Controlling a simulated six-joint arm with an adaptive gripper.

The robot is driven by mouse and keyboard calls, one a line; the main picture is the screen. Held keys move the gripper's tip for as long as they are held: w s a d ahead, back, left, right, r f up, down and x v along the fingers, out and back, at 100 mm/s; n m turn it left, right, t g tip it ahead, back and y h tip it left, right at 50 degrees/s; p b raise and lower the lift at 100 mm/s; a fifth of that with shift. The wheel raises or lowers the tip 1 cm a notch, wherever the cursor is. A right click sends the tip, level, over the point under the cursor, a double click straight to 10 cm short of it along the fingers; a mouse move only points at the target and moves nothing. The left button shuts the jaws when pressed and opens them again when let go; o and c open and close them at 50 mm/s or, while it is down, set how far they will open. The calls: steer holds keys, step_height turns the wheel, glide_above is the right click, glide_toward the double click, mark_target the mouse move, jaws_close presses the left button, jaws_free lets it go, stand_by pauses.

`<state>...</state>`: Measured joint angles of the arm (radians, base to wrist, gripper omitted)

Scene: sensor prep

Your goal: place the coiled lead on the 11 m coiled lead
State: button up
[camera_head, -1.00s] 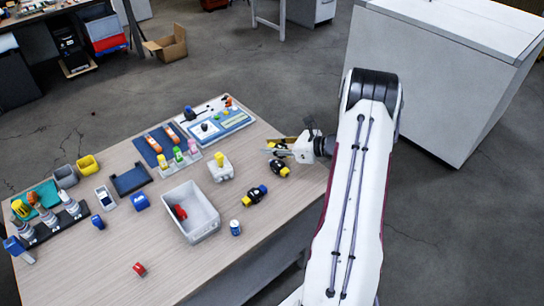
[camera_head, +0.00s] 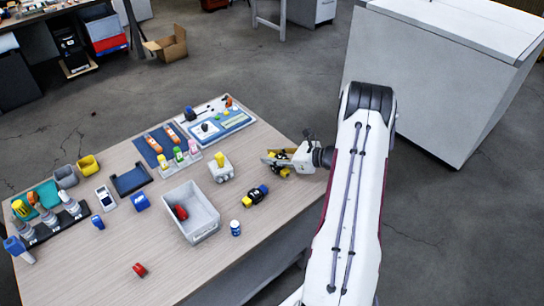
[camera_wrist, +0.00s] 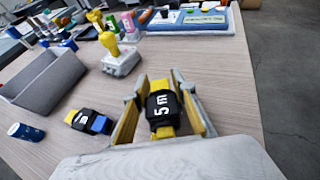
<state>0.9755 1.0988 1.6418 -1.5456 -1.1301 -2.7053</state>
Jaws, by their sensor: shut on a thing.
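A black and yellow coiled lead marked "5 m" (camera_wrist: 162,108) sits between the yellow-lined fingers of my gripper (camera_wrist: 158,92) in the wrist view. My gripper is shut on it near the table's right edge; in the head view the gripper (camera_head: 274,158) hides most of the lead. I cannot tell whether the lead still touches the table. A second coiled lead (camera_head: 256,195), black with yellow and blue ends, lies on the table to the lower left of my gripper. It also shows at the left in the wrist view (camera_wrist: 88,121); its number is too small to read surely.
A grey bin (camera_head: 206,234) with a red item inside stands left of the second lead. A white block with a yellow top (camera_head: 221,175) stands left of my gripper. The table (camera_head: 265,240) is bare at front right.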

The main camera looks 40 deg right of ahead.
steer(key=shift+f, duration=0.25)
steer(key=o, duration=1.1)
steer(key=shift+r, duration=0.15)
steer(key=shift+s+d+r, duration=0.25)
steer(key=shift+s, duration=0.2)
steer(key=v, duration=1.1)
steer(key=shift+f, duration=0.1)
